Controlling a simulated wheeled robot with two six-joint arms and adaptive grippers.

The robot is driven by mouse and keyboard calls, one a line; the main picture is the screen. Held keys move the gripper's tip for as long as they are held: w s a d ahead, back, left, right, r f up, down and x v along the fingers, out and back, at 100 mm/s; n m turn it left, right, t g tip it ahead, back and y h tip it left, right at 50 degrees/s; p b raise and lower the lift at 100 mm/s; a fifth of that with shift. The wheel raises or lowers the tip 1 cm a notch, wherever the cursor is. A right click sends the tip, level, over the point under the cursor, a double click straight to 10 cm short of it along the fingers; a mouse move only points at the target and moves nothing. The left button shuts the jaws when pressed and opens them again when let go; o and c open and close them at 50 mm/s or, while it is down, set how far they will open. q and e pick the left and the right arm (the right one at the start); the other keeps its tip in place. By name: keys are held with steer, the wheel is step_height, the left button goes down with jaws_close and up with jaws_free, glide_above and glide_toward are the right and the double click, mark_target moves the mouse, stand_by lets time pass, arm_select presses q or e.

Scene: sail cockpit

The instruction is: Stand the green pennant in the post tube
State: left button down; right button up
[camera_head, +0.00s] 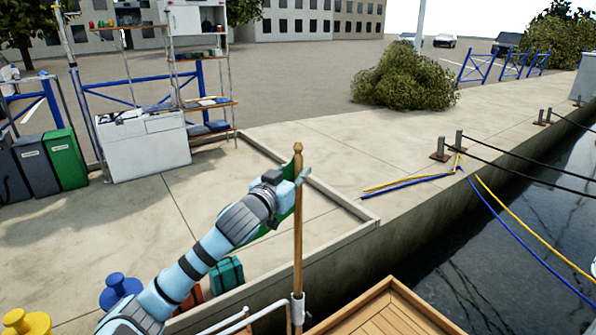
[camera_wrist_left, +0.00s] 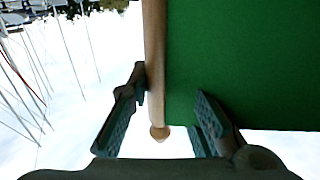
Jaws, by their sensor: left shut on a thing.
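The green pennant (camera_head: 298,235) stands about upright on a wooden staff with a round knob at its top. Its green cloth is partly hidden behind my left arm. My left gripper (camera_head: 300,178) is shut on the pennant high on the staff, just below the knob. In the left wrist view, the staff of the pennant (camera_wrist_left: 155,65) lies between the fingers of the left gripper (camera_wrist_left: 170,86), with the cloth to the right. The post tube (camera_head: 298,311) is pale grey, on the rail at the bottom. The staff's lower end meets it; I cannot tell whether it is inside. My right gripper is out of view.
A wooden slatted surface (camera_head: 383,312) lies right of the tube. A metal rail (camera_head: 240,322) runs to its left. A teal case (camera_head: 227,276) and a blue bollard (camera_head: 120,288) are near my arm. The quay (camera_head: 400,195) is mostly open; dark water (camera_head: 450,265) lies right.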

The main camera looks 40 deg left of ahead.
arm_select(q)
step_height(320, 180, down, 8)
steer(key=b, duration=0.4)
steer(key=shift+r, duration=0.15)
steer(key=c, duration=1.4)
jaws_free()
glide_toward(298, 199)
steer(key=w+a, duration=0.1)
steer(key=w, duration=0.2)
steer(key=shift+f, duration=0.3)
steer(key=shift+w, duration=0.1)
